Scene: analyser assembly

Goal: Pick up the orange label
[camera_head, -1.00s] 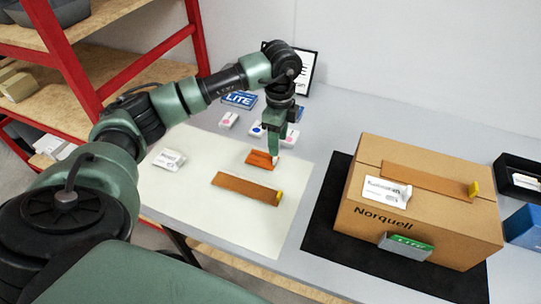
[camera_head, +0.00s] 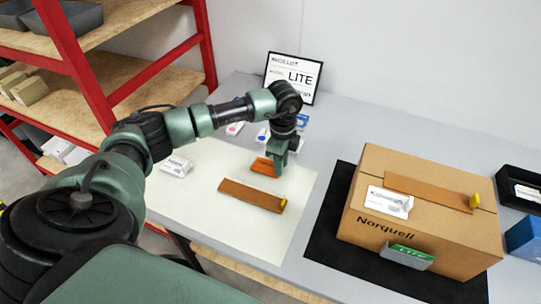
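The orange label (camera_head: 262,166) lies on the white mat (camera_head: 215,215), behind a longer brown strip with a yellow end (camera_head: 250,195). My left gripper (camera_head: 279,173) points down at the right end of the orange label and hides that end. Its fingers overlap in this view, so I cannot tell whether they are open or shut, or whether they touch the label. My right gripper is not in view.
A cardboard box (camera_head: 420,235) stands on a black mat (camera_head: 325,235) at the right, with another brown strip on top. A white packet (camera_head: 176,166) lies at the mat's left. A framed sign (camera_head: 293,75) stands behind my arm. A red shelf (camera_head: 75,65) is at left.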

